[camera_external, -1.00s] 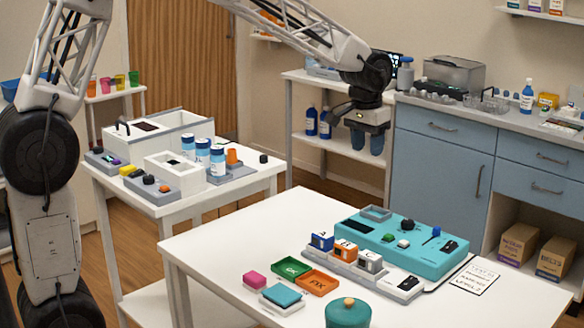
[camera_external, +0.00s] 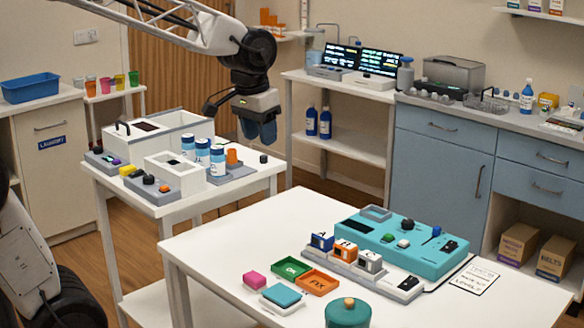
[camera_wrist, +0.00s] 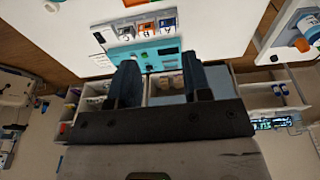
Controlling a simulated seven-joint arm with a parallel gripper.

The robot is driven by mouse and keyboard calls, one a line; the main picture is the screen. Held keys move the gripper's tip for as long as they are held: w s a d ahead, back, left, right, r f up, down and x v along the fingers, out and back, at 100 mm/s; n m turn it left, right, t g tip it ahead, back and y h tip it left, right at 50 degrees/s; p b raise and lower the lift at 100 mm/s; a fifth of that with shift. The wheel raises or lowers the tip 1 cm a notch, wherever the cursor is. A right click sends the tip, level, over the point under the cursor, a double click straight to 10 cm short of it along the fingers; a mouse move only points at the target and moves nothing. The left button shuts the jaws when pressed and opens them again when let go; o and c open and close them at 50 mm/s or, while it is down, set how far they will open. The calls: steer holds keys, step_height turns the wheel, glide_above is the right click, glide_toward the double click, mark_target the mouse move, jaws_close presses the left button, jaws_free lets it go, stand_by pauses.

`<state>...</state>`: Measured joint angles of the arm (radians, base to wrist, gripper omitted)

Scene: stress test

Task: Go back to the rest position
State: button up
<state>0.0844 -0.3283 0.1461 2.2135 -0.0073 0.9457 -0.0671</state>
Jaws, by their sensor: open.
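My gripper (camera_external: 258,131) hangs in the air with its fingers pointing down, above and behind the right end of the left white table in the external view. In the wrist view my gripper (camera_wrist: 160,85) shows two dark fingers spread apart with nothing between them. It is open and empty. My arm reaches in from the upper left of the external view. No rest position is marked in the frames.
The left table (camera_external: 262,183) holds bottles (camera_external: 202,152), a white box (camera_external: 180,125) and small devices. The front table (camera_external: 225,235) holds a teal device (camera_external: 400,240), lettered blocks, trays and a teal round pot (camera_external: 348,312). Blue cabinets (camera_external: 440,160) stand behind at right.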

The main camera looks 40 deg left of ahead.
steer(key=s+a+f, duration=0.2)
steer(key=s, duration=0.7)
steer(key=s+a+f, duration=0.1)
steer(key=s, duration=0.9)
steer(key=shift+a+f+t, duration=0.4)
stand_by(1.5)
